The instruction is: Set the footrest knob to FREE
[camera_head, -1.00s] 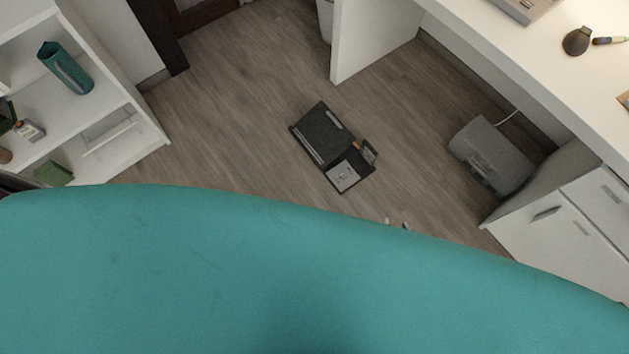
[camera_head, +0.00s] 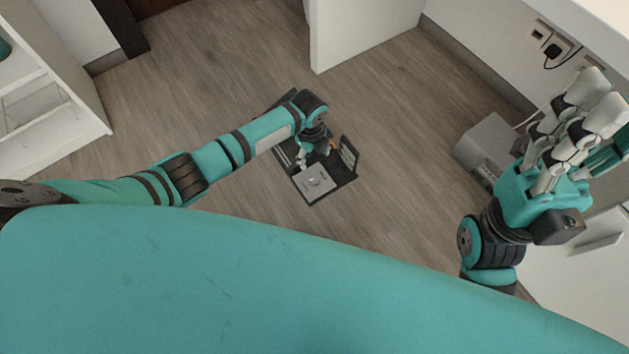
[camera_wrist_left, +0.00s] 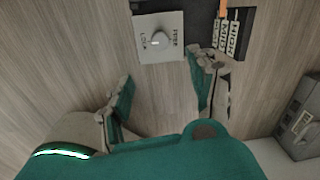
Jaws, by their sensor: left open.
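The dark footrest (camera_head: 286,158) lies on the floor, with a light grey control plate (camera_head: 322,184) at its near end. In the left wrist view the plate (camera_wrist_left: 175,20) carries a grey knob (camera_wrist_left: 163,37) between LOCK on the left and FREE on the right. A white mark on the knob shows on its LOCK side; its exact setting is hard to read. My left gripper (camera_head: 314,155) is over the footrest. In the wrist view its fingers (camera_wrist_left: 165,90) are apart and empty, below the knob in the picture. My right gripper (camera_head: 575,135) is raised at the right, away from the footrest.
An upright dark panel with HIGH and MID labels (camera_wrist_left: 232,35) stands beside the plate, near an orange piece (camera_wrist_left: 222,8). A grey box (camera_head: 487,148) sits on the floor near the desk. A white shelf (camera_head: 75,110) is at left. Floor around the footrest is clear.

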